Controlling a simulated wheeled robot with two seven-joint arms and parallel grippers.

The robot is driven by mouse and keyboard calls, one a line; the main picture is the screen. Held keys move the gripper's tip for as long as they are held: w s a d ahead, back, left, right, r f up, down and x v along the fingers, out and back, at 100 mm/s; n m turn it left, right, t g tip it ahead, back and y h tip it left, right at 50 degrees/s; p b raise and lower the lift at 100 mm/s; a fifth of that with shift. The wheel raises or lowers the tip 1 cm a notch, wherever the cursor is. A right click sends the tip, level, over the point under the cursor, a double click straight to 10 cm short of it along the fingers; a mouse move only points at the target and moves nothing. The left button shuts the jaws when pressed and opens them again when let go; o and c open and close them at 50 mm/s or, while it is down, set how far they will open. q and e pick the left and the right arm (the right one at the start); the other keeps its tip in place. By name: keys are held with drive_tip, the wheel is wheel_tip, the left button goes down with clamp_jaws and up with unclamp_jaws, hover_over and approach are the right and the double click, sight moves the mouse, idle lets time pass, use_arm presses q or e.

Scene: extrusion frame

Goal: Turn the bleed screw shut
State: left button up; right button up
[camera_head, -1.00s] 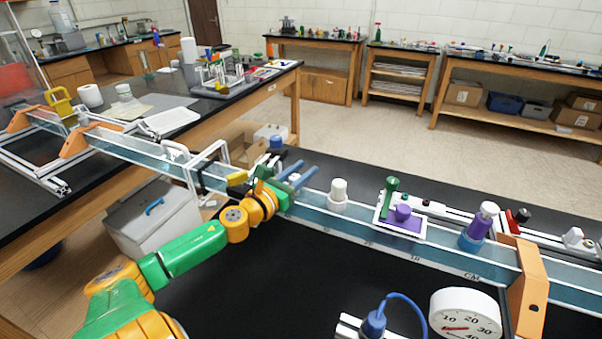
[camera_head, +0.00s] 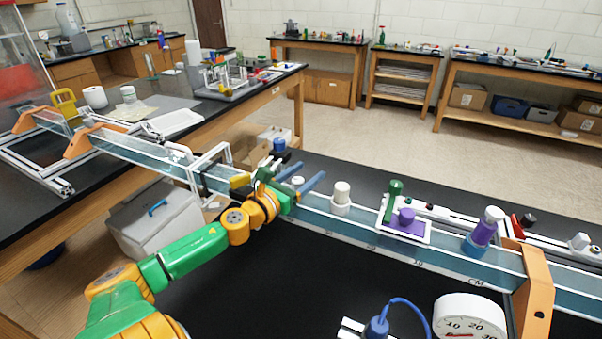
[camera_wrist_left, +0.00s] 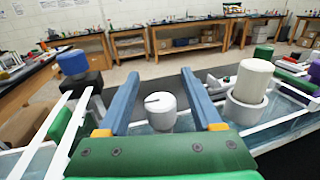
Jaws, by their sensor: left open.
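The bleed screw (camera_head: 297,181) looks like a white round knob with a dark slot in its top. It stands upright on the clear channel and shows larger in the left wrist view (camera_wrist_left: 160,108). My left gripper (camera_head: 306,172) is open, with its two blue fingers on either side of the screw. In the left wrist view the fingers (camera_wrist_left: 159,80) show visible gaps to the screw on both sides. The screw's lower part is partly hidden by the green gripper body. My right gripper is not in view.
A taller white cylinder (camera_head: 341,195) stands close right of my left gripper. A blue-topped knob (camera_head: 279,146) is behind it on the left. Further right are a purple block (camera_head: 406,218), a purple bottle (camera_head: 484,230) and an orange bracket (camera_head: 532,285). A dial (camera_head: 470,318) sits in front.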

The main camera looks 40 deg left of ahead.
sight(294, 183)
use_arm(q)
drive_tip(key=shift+s+d, duration=0.15)
drive_tip(key=shift+s, duration=1.55)
drive_tip(key=shift+s+d, duration=0.1)
drive_tip(key=shift+s, duration=1.6)
